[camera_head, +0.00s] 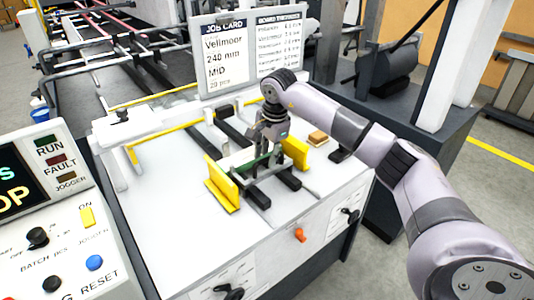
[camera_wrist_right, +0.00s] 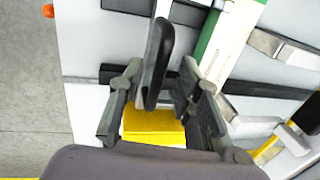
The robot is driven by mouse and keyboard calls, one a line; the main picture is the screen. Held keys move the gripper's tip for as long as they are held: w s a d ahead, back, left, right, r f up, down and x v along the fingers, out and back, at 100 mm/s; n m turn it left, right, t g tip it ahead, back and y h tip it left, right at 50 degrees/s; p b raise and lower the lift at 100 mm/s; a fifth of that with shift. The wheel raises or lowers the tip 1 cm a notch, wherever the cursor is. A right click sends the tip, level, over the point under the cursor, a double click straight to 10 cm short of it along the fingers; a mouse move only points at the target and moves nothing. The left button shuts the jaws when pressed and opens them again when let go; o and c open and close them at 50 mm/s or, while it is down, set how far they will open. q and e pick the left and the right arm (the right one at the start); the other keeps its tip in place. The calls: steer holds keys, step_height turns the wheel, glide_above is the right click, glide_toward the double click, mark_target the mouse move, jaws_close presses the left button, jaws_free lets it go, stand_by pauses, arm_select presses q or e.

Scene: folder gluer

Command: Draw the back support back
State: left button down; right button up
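My right gripper (camera_head: 268,152) is low over the middle of the white table, between two yellow guides, the left (camera_head: 222,186) and the right (camera_head: 296,152). In the wrist view its fingers (camera_wrist_right: 160,105) are spread, with a dark upright plate (camera_wrist_right: 158,60) showing between and beyond them. I cannot tell whether the fingers touch it, or whether it is the back support. The right yellow guide also shows below the fingers (camera_wrist_right: 152,125). A white-and-green bar (camera_wrist_right: 225,42) lies beside the gripper; it is partly hidden in the head view. My left gripper is not in view.
Black rails (camera_head: 257,196) cross the table under the gripper. A job card board (camera_head: 246,48) stands behind. A small brown block (camera_head: 318,138) lies at the right. An orange knob (camera_head: 300,235) is on the front. A control panel (camera_head: 62,215) stands at left. The table's left front is clear.

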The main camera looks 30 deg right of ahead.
jaws_close()
stand_by(0.4)
stand_by(0.5)
